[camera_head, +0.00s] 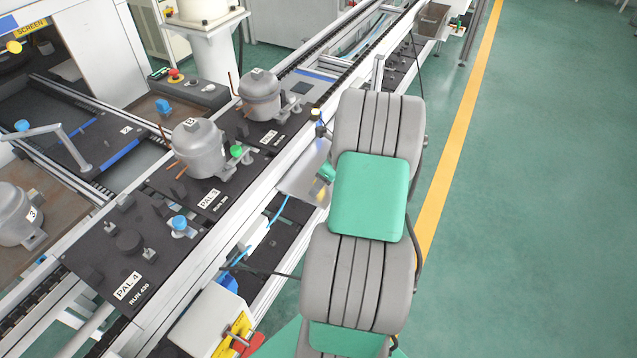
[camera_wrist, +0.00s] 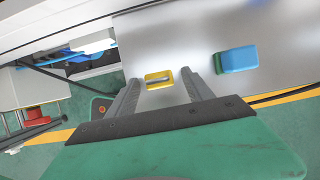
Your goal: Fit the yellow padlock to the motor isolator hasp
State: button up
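In the wrist view, a small yellow object (camera_wrist: 159,78), which looks like the padlock, lies on a bare metal plate. My gripper (camera_wrist: 160,86) is open, with its two fingers apart on either side of it in the picture. Nothing is seen gripped, and the gap in depth cannot be judged. A grey box with a yellow face and red part (camera_head: 209,322), apparently the motor isolator, sits at the bottom. Its hasp is not clear.
A blue block (camera_wrist: 238,60) lies on the plate right of the yellow object. The metal plate (camera_head: 297,184) juts from the conveyor's side beside my arm. Pallets (camera_head: 90,262) with grey compressors (camera_head: 200,150) line the conveyor. Green floor (camera_head: 540,200) is clear at right.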

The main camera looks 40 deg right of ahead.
grip_shut()
dwell(0.5)
jog(key=shift+r, duration=0.25)
notch_tip(320, 180, up, 2)
jog(key=shift+d+r+b, duration=0.1)
jog(key=shift+b, duration=0.4)
jog(key=s+a+r+b, duration=0.1)
jog(key=s+a+r, duration=0.7)
jog(key=s+r, duration=0.2)
jog(key=shift+s+a+r, duration=0.2)
jog(key=shift+s+a, duration=0.05)
jog(key=shift+s, duration=0.4)
jog(key=c, duration=0.6)
grip_release()
jog(key=shift+c, duration=0.2)
grip_shut()
